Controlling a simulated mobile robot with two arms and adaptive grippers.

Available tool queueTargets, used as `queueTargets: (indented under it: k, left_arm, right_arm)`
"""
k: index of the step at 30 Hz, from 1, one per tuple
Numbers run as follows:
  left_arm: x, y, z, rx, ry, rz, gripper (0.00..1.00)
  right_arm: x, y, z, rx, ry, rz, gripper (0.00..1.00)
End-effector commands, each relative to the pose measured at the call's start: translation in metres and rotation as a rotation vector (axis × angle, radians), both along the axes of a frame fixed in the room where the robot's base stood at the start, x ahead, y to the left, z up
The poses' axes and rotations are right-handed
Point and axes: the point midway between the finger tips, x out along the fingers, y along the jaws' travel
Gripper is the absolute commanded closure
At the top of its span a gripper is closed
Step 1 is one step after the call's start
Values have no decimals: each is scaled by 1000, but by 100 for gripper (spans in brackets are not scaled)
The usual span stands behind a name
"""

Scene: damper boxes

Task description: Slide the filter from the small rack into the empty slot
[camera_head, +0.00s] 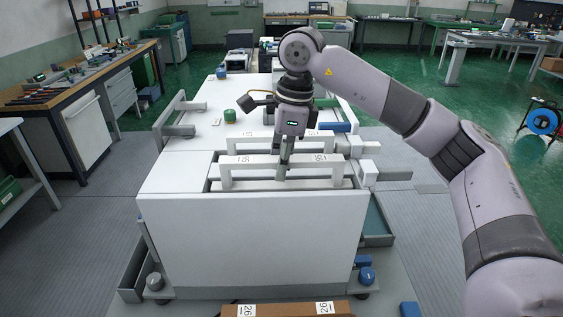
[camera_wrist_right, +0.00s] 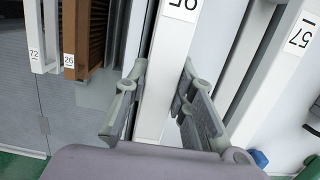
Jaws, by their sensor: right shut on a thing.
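My right gripper (camera_head: 284,172) reaches down into the top of the large white box (camera_head: 250,235). It is shut on the top bar of a white filter (camera_head: 245,161) near the box's front. In the right wrist view the fingers (camera_wrist_right: 163,105) stand on both sides of the white bar (camera_wrist_right: 166,60); its label is cut off. The filter's lower part is hidden in the box. A second white filter (camera_head: 252,137) stands behind it, labelled 57 (camera_wrist_right: 285,50) in the wrist view. A brown filter (camera_head: 285,308) labelled 26 and a white one (camera_wrist_right: 35,30) labelled 72 stand before the box. My left gripper is not in view.
Grey brackets (camera_head: 178,130) stick out at the box's sides. A green round part (camera_head: 230,115) lies on top. Blue (camera_head: 367,275) and grey (camera_head: 155,281) knobs sit low beside the box. A workbench (camera_head: 75,85) stands at left. The floor at right is partly clear.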

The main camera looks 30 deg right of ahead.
Motion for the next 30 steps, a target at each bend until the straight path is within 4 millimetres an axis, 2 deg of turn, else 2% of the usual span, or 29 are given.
queueTargets:
  k: [11, 18, 30]
  left_arm:
    - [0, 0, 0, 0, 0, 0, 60]
    - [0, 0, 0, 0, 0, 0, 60]
    - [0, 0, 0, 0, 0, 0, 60]
  right_arm:
    - [0, 0, 0, 0, 0, 0, 54]
    - [0, 0, 0, 0, 1, 0, 52]
    - [0, 0, 0, 0, 1, 0, 26]
